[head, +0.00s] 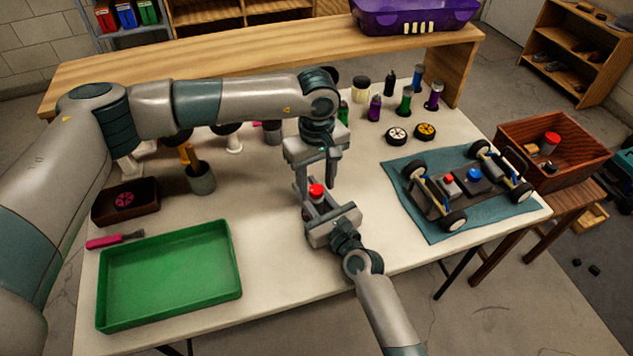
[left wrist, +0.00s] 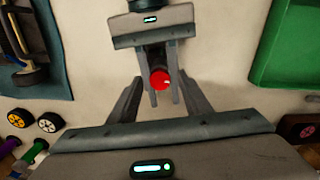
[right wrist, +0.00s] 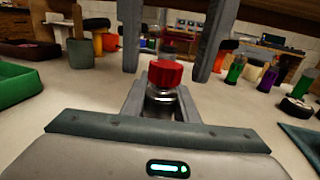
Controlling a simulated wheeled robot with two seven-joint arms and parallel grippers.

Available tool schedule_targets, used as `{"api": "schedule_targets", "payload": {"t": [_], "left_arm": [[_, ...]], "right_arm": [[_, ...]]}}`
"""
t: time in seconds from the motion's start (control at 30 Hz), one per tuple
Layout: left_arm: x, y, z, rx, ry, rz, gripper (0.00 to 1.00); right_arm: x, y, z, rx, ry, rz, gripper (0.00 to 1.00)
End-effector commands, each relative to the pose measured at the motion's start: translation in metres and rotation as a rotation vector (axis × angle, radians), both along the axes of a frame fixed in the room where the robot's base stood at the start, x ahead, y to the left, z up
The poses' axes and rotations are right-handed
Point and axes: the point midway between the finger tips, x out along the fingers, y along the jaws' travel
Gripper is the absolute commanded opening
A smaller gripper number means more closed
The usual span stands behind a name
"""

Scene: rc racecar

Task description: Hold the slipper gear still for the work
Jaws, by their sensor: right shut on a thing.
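The slipper gear (head: 316,190), with a red top, stands in the jaws of my right gripper (head: 318,202) above the middle of the table. In the right wrist view its red cap (right wrist: 166,73) sits on a silvery body between the right fingers, which are shut on it. My left gripper (head: 317,180) is open and points down from above. The left wrist view shows its two fingers spread, with the red top (left wrist: 160,80) between them and a gap on each side. The lower part of the gear is partly hidden by the fingers.
A green tray (head: 170,318) lies at the table's front left. The car chassis (head: 462,186) sits on a blue mat (head: 425,225) at the right. Bottles and wheels stand behind, including a yellow wheel (head: 425,131). A cup (head: 202,180) is left. Bare table surrounds the grippers.

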Motion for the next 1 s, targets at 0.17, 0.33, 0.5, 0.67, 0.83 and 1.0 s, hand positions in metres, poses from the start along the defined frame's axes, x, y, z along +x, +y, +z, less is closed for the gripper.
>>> {"api": "schedule_targets", "payload": {"t": [0.17, 0.33, 0.5, 0.67, 0.83, 1.0], "left_arm": [[0.000, 0.000, 0.005, 0.000, 0.000, 0.000, 0.44], [0.000, -0.001, 0.022, -0.001, -0.002, -0.001, 0.44], [0.001, 0.000, 0.049, -0.002, -0.003, 0.000, 0.44], [0.001, 0.000, 0.078, -0.002, -0.003, 0.000, 0.44], [0.001, 0.000, 0.103, -0.001, -0.003, 0.000, 0.44], [0.000, 0.000, 0.117, 0.000, -0.001, 0.000, 0.44]], "right_arm": [[0.000, 0.000, -0.001, -0.001, 0.002, 0.001, 0.03], [0.000, 0.000, -0.001, -0.001, 0.001, 0.001, 0.03], [0.000, 0.000, -0.001, -0.001, 0.001, 0.001, 0.03], [0.000, 0.000, -0.001, -0.001, 0.001, 0.001, 0.03], [0.000, 0.000, -0.001, -0.001, 0.001, 0.001, 0.03], [0.000, 0.000, -0.001, -0.001, 0.001, 0.001, 0.03]]}}
